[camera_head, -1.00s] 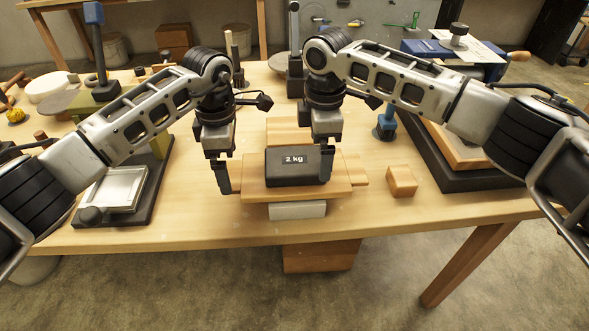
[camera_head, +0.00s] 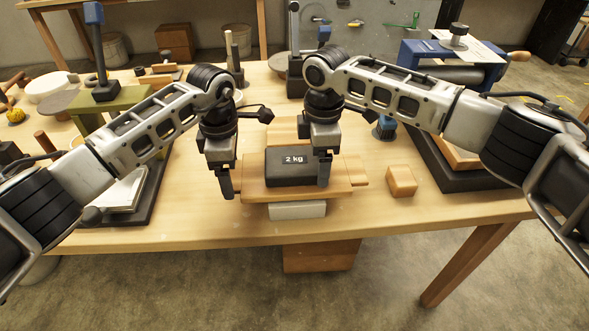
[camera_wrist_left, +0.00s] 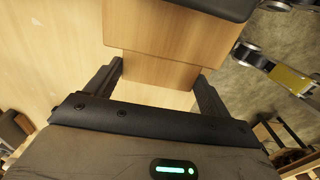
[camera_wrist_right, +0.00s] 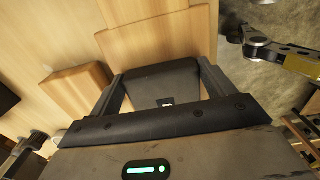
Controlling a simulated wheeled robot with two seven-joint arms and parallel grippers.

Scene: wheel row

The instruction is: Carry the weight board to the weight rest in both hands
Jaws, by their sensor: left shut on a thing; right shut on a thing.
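The wooden weight board (camera_head: 285,193) lies near the front edge of the table with a black weight (camera_head: 289,167) marked 2 kg on it. My left gripper (camera_head: 227,183) is at the board's left end, its fingers shut on the wooden end piece, which shows between them in the left wrist view (camera_wrist_left: 157,72). My right gripper (camera_head: 324,172) is at the weight's right end. In the right wrist view its fingers straddle the dark weight (camera_wrist_right: 160,83), not the board's right handle (camera_head: 361,170). I cannot tell which piece is the weight rest.
A wooden piece (camera_head: 283,133) stands behind the board. A small wooden block (camera_head: 401,181) is to the right. A black tray (camera_head: 468,178) stands farther right, and a dark-based scale-like stand (camera_head: 119,217) at the left.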

